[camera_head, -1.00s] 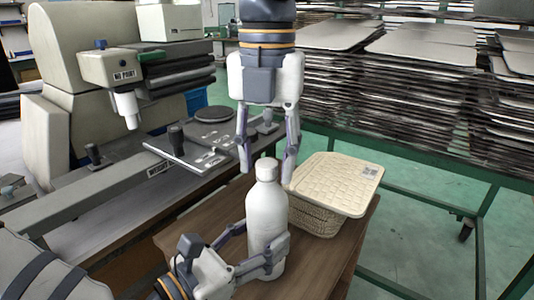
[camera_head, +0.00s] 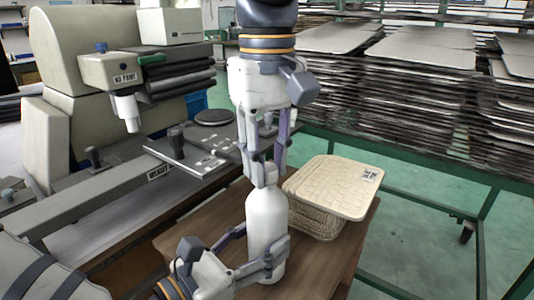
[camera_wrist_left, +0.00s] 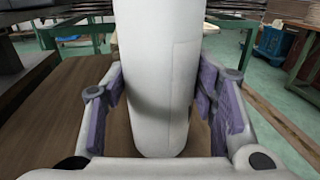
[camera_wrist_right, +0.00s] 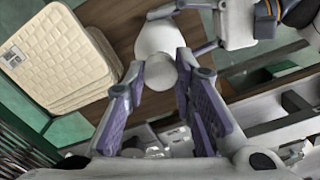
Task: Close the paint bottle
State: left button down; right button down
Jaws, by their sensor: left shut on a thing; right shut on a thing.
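The white paint bottle (camera_head: 266,225) stands upright on the brown wooden table (camera_head: 215,215). My left gripper (camera_head: 268,256) is shut on the lower part of the bottle, and the left wrist view shows its purple pads on both sides of the bottle (camera_wrist_left: 155,80). My right gripper (camera_head: 266,170) points down from above and is shut on the white cap (camera_head: 270,176) at the bottle's top. The right wrist view shows the cap (camera_wrist_right: 158,72) between its fingers, above the rounded bottle shoulder. The fingers partly hide the cap, so I cannot tell how tight it sits.
A lidded cream woven basket (camera_head: 334,187) stands on the table right behind the bottle. A grey-beige machine (camera_head: 85,90) with a metal plate stands at the left. Green racks with stacked grey trays (camera_head: 400,90) fill the back right.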

jog(key=m, duration=0.5)
jog(key=c, duration=1.3)
grip_release()
jog(key=shift+c, duration=0.2)
jog(key=shift+r, duration=2.25)
jog(key=shift+c, duration=0.4)
